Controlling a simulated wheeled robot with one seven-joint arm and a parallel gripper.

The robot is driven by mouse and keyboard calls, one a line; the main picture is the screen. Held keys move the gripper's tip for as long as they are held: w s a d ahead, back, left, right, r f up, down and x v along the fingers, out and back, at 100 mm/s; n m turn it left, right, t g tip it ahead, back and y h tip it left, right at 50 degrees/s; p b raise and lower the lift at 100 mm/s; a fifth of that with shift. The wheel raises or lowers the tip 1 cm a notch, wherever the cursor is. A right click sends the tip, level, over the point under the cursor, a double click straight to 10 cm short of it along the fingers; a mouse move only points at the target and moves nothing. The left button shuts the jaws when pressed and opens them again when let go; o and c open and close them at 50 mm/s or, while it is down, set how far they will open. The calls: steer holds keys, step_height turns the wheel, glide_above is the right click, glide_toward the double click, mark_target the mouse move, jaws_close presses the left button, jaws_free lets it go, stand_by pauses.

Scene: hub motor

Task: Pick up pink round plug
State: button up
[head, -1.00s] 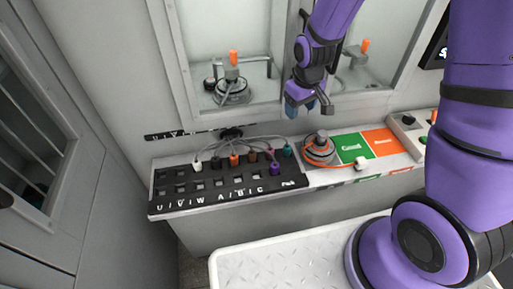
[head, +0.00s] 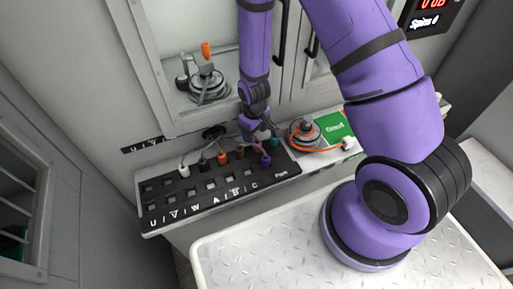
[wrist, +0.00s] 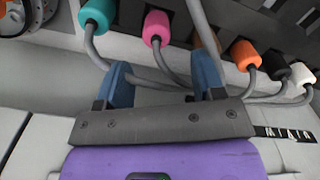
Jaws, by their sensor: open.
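In the wrist view the pink round plug (wrist: 156,27) sits at the board's edge, with a grey cable trailing from it toward me. It lies beyond my fingertips, roughly between their lines, apart from both fingers. My gripper (wrist: 163,72) is open and empty, with blue fingers on each side of the cable. In the head view my gripper (head: 262,131) is low over the right end of the black socket board (head: 205,205). The pink plug is mostly hidden behind the gripper there.
A teal plug (wrist: 99,14) is beside the pink one. A brown plug is partly behind the right finger; orange (wrist: 246,55), black (wrist: 275,68) and white (wrist: 302,74) plugs follow. Grey cables cross near the fingers. An orange-ringed hub motor (head: 304,132) stands right of the board.

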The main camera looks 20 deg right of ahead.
mark_target(258, 142)
steer(key=shift+s+d+f, duration=0.1)
steer(key=shift+s+f, duration=0.05)
steer(key=shift+f, duration=0.9)
steer(key=shift+s+d+f, duration=0.1)
steer(key=shift+d+f, duration=0.05)
steer(key=shift+f, duration=0.9)
steer(key=shift+s+d+f, duration=0.1)
steer(key=shift+s+f, duration=0.05)
steer(key=shift+f, duration=0.9)
steer(key=c, duration=1)
